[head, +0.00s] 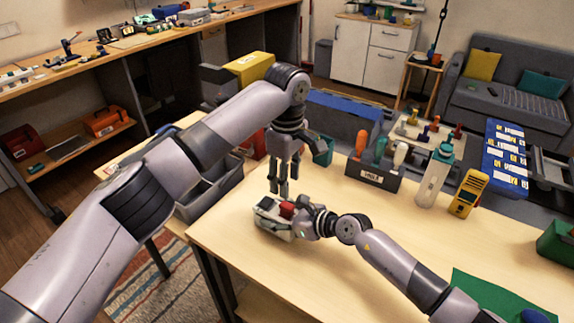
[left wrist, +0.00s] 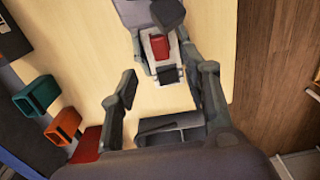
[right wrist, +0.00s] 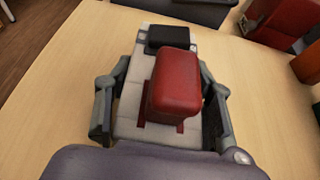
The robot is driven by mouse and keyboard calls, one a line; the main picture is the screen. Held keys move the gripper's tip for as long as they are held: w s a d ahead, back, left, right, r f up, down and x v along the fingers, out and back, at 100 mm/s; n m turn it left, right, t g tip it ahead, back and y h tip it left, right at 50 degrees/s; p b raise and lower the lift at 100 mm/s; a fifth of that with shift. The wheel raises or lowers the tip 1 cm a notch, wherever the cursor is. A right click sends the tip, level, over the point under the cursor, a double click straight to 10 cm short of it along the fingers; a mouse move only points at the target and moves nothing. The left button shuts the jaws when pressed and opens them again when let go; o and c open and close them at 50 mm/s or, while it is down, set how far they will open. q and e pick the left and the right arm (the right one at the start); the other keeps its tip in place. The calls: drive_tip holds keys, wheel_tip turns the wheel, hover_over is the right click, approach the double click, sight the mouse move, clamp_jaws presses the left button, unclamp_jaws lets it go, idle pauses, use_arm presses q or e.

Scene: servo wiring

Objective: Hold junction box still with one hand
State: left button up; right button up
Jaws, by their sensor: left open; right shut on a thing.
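The junction box (head: 271,222) is a pale grey box on the light wooden table near its left edge. It carries a red block and a smaller black block on top. In the right wrist view the box (right wrist: 130,105) lies between my right fingers (right wrist: 160,112), with the red block (right wrist: 173,85) and the black block (right wrist: 167,37) above it. My right gripper (head: 297,222) is shut on the box from the right. My left gripper (head: 279,192) is open and empty, pointing down above and just behind the box. The left wrist view shows the red block (left wrist: 159,48) beyond its open fingers (left wrist: 165,90).
Grey bins (head: 212,190) sit beyond the left edge. A green mat (head: 495,295) lies front right. The table's middle is clear.

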sight(287, 205)
use_arm(q)
wheel_tip(287, 205, down, 8)
drive_tip(key=shift+r, duration=0.1)
drive_tip(key=shift+c, duration=0.5)
clamp_jaws()
idle(0.6)
